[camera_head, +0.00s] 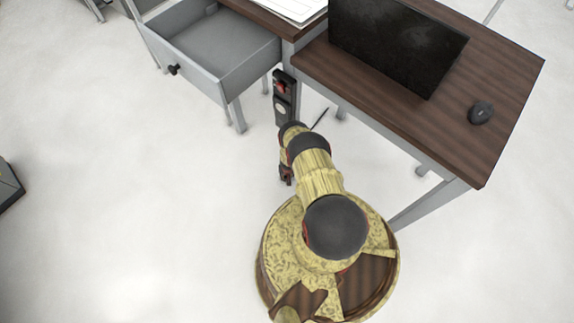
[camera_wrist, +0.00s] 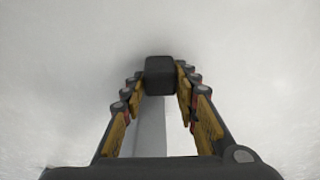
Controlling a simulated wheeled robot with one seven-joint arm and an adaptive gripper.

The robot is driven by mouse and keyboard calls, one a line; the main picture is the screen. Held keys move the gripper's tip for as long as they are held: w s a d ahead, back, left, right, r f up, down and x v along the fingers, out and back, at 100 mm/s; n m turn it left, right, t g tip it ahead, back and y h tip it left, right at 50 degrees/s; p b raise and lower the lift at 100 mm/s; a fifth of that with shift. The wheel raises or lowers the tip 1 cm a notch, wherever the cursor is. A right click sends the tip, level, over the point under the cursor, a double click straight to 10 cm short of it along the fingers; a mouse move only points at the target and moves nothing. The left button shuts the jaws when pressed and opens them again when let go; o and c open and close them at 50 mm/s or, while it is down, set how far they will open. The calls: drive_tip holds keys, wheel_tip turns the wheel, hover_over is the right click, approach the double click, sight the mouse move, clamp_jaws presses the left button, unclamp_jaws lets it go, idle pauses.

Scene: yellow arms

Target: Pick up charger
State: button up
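The charger (camera_wrist: 159,74) is a small black block with rounded corners at the top middle of the wrist view. My gripper (camera_wrist: 161,86) has its two fingers drawn in toward each other, and their tips meet the charger's left and right sides. The gripper looks shut on it, and the fingertips hide part of its sides. I cannot make out the charger in the head view, where my arm extends to the desk's front legs.
A brown desk (camera_head: 450,117) carries a black monitor (camera_head: 395,45) and a mouse (camera_head: 481,112). An open grey drawer (camera_head: 215,80) juts out at the upper left. A pale grey strip (camera_wrist: 151,130) lies behind my fingers.

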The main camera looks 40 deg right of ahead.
drive_tip(key=c, duration=0.6)
clamp_jaws()
